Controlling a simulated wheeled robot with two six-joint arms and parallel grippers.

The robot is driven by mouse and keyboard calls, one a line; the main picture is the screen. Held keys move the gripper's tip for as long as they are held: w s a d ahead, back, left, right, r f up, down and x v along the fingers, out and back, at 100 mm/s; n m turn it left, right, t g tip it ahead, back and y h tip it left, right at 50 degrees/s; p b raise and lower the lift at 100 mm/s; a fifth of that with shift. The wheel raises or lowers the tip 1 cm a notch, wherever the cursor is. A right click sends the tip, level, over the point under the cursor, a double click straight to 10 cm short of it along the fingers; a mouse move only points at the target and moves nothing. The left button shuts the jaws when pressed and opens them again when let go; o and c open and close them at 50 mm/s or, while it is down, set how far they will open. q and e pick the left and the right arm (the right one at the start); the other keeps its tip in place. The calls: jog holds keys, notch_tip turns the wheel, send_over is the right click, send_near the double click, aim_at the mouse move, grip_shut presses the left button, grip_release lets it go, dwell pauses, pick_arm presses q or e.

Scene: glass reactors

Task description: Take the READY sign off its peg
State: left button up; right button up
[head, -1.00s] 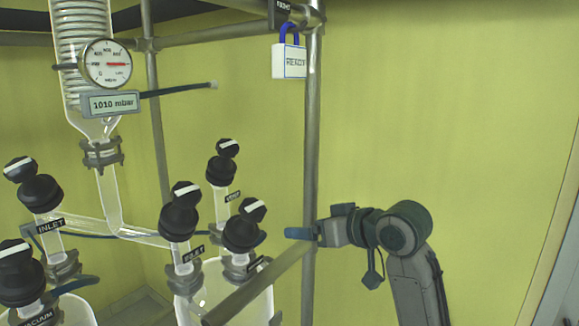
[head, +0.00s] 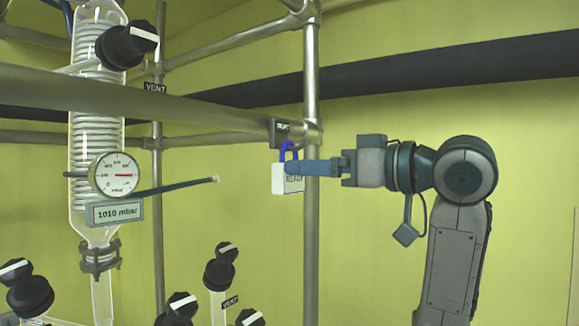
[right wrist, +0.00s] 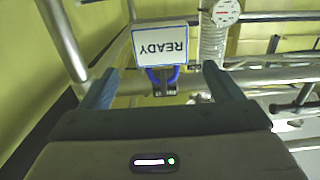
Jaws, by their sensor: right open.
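The READY sign (head: 281,185) is a small white plate with a blue loop (head: 289,147) on top. It hangs by the loop just below the pipe joint at the upright post. My right gripper (head: 291,167) reaches in from the right at the height of the sign's top edge, its finger covering part of the sign. In the right wrist view the sign (right wrist: 160,46) appears upside down, with a blue border. The open fingers (right wrist: 160,85) stand on either side of the loop, apart from it. The peg itself is hard to make out. My left gripper is not in view.
A metal upright post (head: 311,230) stands directly beside the sign, and a thick horizontal rail (head: 180,112) meets it above. A gauge (head: 116,175), glass coil and black valve knobs (head: 220,268) are to the left.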

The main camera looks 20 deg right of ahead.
aim_at(282, 166)
jog(key=p+x, duration=0.1)
jog(key=x, duration=0.1)
jog(key=p+x, duration=0.3)
jog(key=x, duration=0.1)
jog(key=shift+w+a+r+p, duration=0.15)
jog(key=shift+a+r+p, duration=0.15)
jog(key=shift+p, duration=0.1)
jog(key=shift+w+a+f, duration=0.2)
jog(key=shift+w+a, duration=0.05)
jog(key=shift+s+d, duration=0.1)
jog(key=shift+d, duration=0.05)
jog(key=shift+c, duration=0.3)
jog(key=shift+d, duration=0.1)
jog(key=c, duration=1)
